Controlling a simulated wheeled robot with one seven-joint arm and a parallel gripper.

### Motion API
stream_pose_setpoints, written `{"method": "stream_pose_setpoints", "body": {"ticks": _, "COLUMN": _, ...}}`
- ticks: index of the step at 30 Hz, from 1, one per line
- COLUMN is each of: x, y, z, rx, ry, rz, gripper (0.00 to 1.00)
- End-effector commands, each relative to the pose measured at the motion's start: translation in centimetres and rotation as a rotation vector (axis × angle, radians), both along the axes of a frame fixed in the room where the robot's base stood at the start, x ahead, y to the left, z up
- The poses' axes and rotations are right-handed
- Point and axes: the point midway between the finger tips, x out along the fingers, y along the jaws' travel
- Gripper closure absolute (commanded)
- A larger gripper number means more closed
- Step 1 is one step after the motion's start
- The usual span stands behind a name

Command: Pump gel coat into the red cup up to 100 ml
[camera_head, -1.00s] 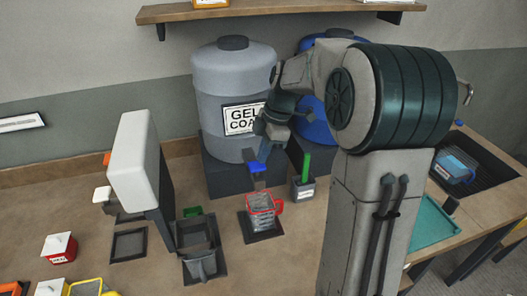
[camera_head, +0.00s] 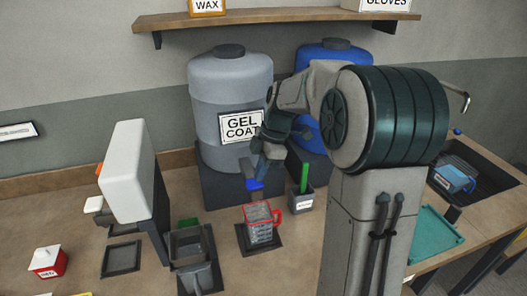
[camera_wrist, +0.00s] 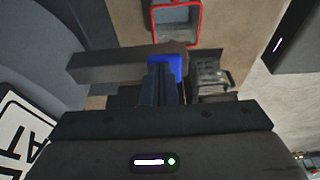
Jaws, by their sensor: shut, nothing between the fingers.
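The red cup (camera_head: 262,227), a clear measuring cup with red rim and handle, stands upright on a dark square pad below the tap of the grey gel coat tank (camera_head: 230,85). Its rim and grey inside show in the wrist view (camera_wrist: 179,22); the fill level cannot be read. A blue lever (camera_head: 254,184) sits on the tap above the cup, and is at the fingertips in the wrist view (camera_wrist: 176,66). My gripper (camera_head: 264,168) is shut and empty, pointing down at the lever; whether it touches cannot be told.
A dark holder with a green stick (camera_head: 304,178) stands right of the cup. A white upright device (camera_head: 128,170) and dark trays (camera_head: 122,258) are to the left. A blue tank (camera_head: 325,60) is behind my arm. A teal tray (camera_head: 437,235) and a sink are right.

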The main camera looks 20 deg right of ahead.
Motion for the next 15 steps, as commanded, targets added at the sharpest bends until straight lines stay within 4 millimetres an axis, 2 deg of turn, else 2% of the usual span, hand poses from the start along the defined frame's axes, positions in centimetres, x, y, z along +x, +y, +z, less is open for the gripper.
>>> {"method": "stream_pose_setpoints", "body": {"ticks": 2, "x": -0.2, "y": 0.0, "z": 0.5, "rx": 0.001, "ry": 0.009, "rz": 0.003, "gripper": 1.0}}
{"method": "stream_pose_setpoints", "body": {"ticks": 8, "x": -0.1, "y": 0.2, "z": 4.3, "rx": 0.0, "ry": 0.0, "rz": 0.005, "gripper": 1.0}}
{"method": "stream_pose_setpoints", "body": {"ticks": 10, "x": 0.0, "y": -0.2, "z": 5.1, "rx": -0.001, "ry": -0.006, "rz": 0.003, "gripper": 1.0}}
{"method": "stream_pose_setpoints", "body": {"ticks": 15, "x": 0.0, "y": -1.4, "z": 9.1, "rx": -0.001, "ry": -0.007, "rz": 0.003, "gripper": 1.0}}
